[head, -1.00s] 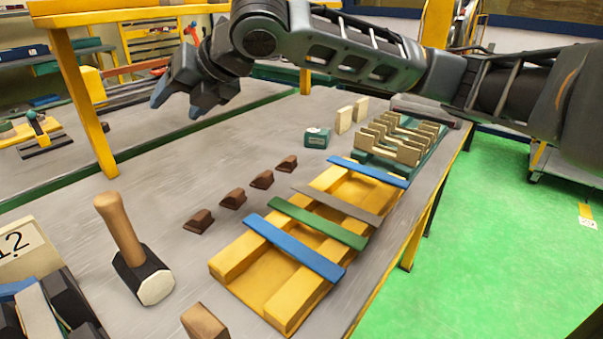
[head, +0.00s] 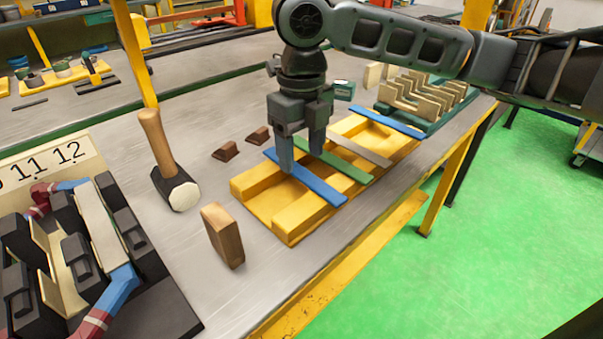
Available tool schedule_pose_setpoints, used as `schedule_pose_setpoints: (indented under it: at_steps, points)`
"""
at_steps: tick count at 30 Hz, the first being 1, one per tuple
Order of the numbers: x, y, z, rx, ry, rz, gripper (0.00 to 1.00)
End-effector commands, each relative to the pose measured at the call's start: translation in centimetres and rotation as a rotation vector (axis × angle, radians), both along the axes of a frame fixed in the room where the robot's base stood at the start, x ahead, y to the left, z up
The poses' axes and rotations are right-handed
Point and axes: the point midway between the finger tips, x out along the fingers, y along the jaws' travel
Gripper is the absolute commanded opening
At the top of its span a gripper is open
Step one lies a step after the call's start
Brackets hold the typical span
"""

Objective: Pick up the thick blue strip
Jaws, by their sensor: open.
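A near blue strip (head: 322,190) lies across the yellow rack (head: 265,205) at its front end. A second blue strip (head: 388,124) lies across the rack's far end. I cannot tell for certain which is thicker; the near one looks larger. I cannot tell whether the fingertips touch anything.
A grey strip (head: 365,152) lies between the green and far blue strips. A mallet (head: 165,170) stands upright to the left. A wooden block (head: 223,236), dark brown wedges (head: 225,151) and a slotted stand (head: 425,95) are around the rack. The stator fixture (head: 85,260) is front left.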

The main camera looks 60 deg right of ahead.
Motion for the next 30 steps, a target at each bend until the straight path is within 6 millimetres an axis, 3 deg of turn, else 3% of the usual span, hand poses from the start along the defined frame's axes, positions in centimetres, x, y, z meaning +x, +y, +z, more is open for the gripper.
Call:
schedule_pose_setpoints:
  at_steps: [6, 14, 30]
  points:
    - [0.0, 0.0, -2.6, 0.001, 0.001, -0.001, 0.62]
    - [0.0, 0.0, -2.9, 0.001, -0.001, -0.001, 0.62]
    - [0.0, 0.0, -2.9, 0.001, -0.001, -0.001, 0.12]
